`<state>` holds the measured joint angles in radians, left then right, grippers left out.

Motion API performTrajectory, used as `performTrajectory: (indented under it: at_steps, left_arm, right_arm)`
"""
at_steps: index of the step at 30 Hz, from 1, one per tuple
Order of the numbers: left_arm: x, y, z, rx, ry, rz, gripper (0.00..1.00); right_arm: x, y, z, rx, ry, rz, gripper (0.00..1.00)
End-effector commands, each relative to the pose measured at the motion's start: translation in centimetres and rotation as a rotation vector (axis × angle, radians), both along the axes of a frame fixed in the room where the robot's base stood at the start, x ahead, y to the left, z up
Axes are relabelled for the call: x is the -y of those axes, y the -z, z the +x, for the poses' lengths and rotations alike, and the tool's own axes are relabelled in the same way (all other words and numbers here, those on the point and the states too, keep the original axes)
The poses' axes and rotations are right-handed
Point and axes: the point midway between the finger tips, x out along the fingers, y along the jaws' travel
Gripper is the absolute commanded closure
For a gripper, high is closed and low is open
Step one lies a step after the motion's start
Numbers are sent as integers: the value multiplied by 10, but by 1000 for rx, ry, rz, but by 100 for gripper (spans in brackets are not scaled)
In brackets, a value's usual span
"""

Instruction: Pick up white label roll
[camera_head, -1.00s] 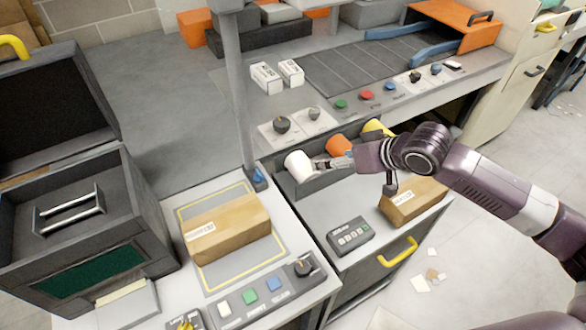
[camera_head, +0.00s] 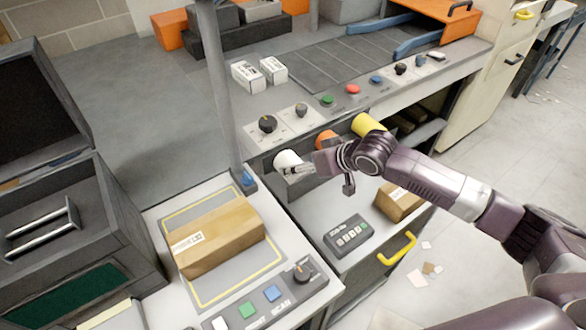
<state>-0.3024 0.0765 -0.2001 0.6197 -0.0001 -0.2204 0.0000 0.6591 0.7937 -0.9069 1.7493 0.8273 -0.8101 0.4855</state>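The white label roll (camera_head: 286,159) sits at the left end of a row of rolls, in a grey holder below the control panel. My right gripper (camera_head: 295,172) is at the roll's lower right side, its fingers right by the roll. The fingers are small here and overlap the roll, so I cannot tell whether they grip it. An orange roll (camera_head: 325,138) and a yellow roll (camera_head: 368,125) are farther right along the row. My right wrist hides part of the orange roll. My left gripper is not in view.
A cardboard box (camera_head: 222,240) lies on the yellow-outlined pad at left. A grey post (camera_head: 222,90) rises left of the rolls. A keypad (camera_head: 349,236) and another box (camera_head: 399,200) sit on the lower surface. The open dark machine (camera_head: 80,235) stands at far left.

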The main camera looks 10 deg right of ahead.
Motion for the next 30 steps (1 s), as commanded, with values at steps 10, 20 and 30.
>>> performTrajectory:
  at_steps: [10,20,30]
  left_arm:
    - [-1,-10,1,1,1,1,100]
    - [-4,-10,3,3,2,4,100]
    - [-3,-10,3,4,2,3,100]
  right_arm:
    - [-18,30,21,0,1,1,30]
    - [-21,38,27,1,2,-1,30]
    - [-21,38,27,1,2,0,61]
